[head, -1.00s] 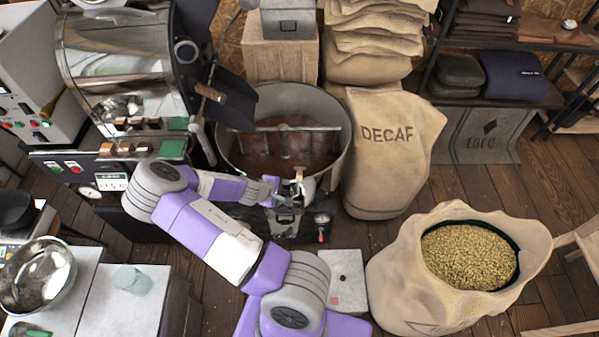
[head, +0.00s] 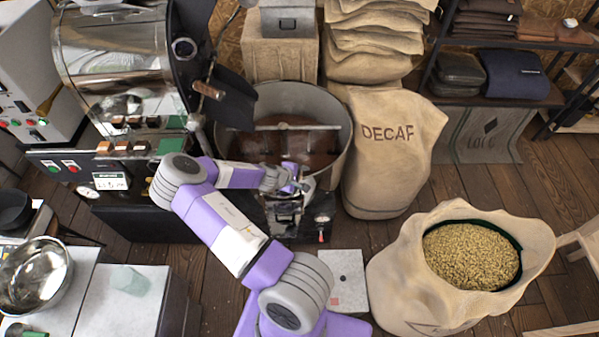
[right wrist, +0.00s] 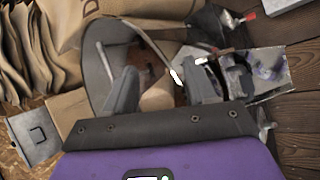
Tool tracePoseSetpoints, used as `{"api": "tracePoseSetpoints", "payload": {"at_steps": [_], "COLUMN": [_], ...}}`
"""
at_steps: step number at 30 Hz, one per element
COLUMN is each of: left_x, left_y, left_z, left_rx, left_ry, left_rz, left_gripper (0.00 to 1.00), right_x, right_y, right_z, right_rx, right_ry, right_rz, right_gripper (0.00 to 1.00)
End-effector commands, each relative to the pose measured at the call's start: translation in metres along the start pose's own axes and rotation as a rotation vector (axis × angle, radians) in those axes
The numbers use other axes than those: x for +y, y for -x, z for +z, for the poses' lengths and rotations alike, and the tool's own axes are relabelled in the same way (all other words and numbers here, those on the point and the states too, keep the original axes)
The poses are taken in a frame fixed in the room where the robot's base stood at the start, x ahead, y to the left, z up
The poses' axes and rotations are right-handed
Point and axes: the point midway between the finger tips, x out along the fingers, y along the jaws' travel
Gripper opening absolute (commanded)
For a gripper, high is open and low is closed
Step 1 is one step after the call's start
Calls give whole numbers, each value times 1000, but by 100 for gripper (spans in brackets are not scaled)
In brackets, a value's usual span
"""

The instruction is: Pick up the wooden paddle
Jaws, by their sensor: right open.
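My right gripper (head: 292,184) is over the near edge of the round roaster cooling bin (head: 340,110). In the right wrist view, its two dark fingers (right wrist: 160,80) are apart. A tan, rounded wooden piece (right wrist: 157,96) shows between and beyond them; it looks like part of the wooden paddle, but most of it is hidden. I see no contact between it and the fingers. In the head view my gripper and wrist cover this spot, and I cannot make out the paddle clearly. My left gripper is not in view.
The roaster drum (head: 110,65) stands at the left of the bin. The DECAF sack (head: 388,165) stands close at its right. An open sack of beans (head: 400,280) is at the lower right. A steel bowl (head: 35,275) sits on the left counter.

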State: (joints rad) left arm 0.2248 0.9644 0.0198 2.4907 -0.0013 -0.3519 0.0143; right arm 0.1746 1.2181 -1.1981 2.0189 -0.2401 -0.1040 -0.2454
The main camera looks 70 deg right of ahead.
Motion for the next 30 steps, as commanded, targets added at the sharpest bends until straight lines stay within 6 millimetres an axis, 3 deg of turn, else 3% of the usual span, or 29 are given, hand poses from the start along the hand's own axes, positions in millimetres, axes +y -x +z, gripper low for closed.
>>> {"api": "tracePoseSetpoints", "payload": {"at_steps": [7,18,30], "left_x": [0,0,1], "left_y": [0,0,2], "left_z": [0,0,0], "left_rx": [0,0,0], "left_ry": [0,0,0], "left_rz": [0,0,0], "left_gripper": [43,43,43], "right_x": [0,0,7], "right_y": [-1,-1,6], "right_z": [0,0,3], "right_rx": [1,1,1], "right_ry": [0,-1,-2], "right_rz": [0,0,1], "right_gripper": [54,0,0]}}
